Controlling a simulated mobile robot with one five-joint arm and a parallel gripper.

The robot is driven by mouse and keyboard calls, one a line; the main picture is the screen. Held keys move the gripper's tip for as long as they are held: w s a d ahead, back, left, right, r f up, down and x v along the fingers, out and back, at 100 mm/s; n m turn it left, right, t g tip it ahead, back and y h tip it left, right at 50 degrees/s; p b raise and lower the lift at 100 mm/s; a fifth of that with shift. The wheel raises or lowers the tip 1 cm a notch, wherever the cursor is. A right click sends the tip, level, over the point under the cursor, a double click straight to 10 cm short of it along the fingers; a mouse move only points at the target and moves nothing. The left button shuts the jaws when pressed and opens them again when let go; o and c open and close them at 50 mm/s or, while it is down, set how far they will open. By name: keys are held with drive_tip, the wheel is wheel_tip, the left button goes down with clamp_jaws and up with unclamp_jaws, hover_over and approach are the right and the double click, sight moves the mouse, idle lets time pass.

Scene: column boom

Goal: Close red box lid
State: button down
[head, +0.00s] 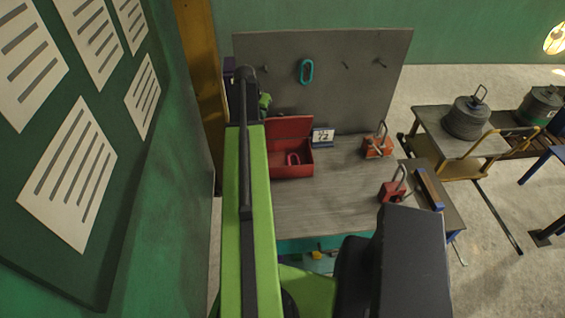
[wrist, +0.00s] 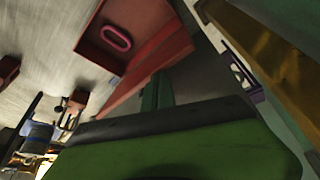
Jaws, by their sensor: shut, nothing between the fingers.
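The red box (head: 291,171) stands on the workbench with its lid (head: 290,127) raised, roughly upright at the back edge. A pink ring (head: 293,158) lies inside the open box. In the wrist view the box interior (wrist: 150,22) and the ring (wrist: 117,38) show at the top, with the lid (wrist: 140,72) slanting below them. My gripper (head: 265,102) is at the lid's upper left in the head view. Its green fingers (wrist: 158,90) are shut and empty, close to the lid's back side in the wrist view. I cannot tell whether they touch it.
A grey pegboard (head: 345,95) rises behind the workbench (head: 320,208), with a teal ring (head: 307,71) hanging on it. A small calendar (head: 323,137) stands right of the lid. Two red padlock-like blocks (head: 377,146) (head: 392,190) stand further right. The bench's front middle is clear.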

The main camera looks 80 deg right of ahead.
wheel_tip(320, 180, up, 6)
drive_tip(key=p, duration=0.5)
drive_tip(key=shift+f, duration=0.25)
idle(0.6)
